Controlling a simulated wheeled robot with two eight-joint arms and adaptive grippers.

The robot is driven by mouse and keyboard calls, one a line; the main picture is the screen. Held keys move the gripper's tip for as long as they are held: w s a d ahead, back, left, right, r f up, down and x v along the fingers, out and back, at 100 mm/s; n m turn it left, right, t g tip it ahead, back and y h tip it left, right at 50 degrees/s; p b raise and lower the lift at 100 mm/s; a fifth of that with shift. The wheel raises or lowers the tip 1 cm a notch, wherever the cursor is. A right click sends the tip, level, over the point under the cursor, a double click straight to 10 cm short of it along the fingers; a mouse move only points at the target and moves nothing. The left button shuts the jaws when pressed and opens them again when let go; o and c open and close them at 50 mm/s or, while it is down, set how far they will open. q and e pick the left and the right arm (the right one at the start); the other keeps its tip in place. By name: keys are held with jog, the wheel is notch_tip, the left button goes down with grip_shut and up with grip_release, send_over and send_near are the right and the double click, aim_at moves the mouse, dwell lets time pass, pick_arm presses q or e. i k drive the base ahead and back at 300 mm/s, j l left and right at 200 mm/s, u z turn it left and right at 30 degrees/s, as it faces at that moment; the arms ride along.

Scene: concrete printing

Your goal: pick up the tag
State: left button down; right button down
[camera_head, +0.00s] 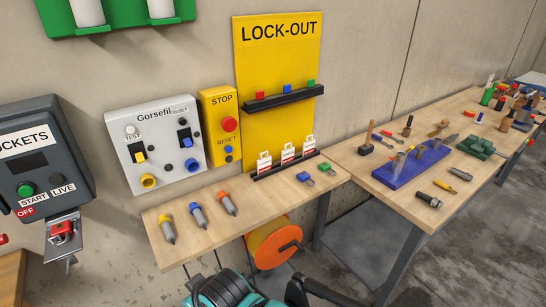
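Three white tags with a red band stand upright in a row in a black rack (270,174) at the foot of the yellow lock-out board (278,75). They are the left tag (264,163), the middle tag (288,155) and the right tag (310,145). Their writing is too small to read. The rack is at the back of the near wooden table (265,200). Neither of my grippers can be made out in the head view, and nothing touches the tags.
Several grey tools with coloured ends (198,215) lie at the table's left. An orange reel (272,246) is below. The right bench (400,200) holds many tools.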

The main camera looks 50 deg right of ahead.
aim_at(308, 148)
jog(key=l+z, duration=0.1)
jog(key=z, duration=0.3)
jog(key=l+z, duration=0.1)
jog(key=z, duration=0.25)
jog(key=l+z, duration=0.1)
jog(key=z, duration=0.3)
jog(key=l+z, duration=0.1)
jog(key=z, duration=0.25)
jog(key=i+l, duration=0.1)
jog(key=l, duration=0.4)
jog(key=z, duration=0.05)
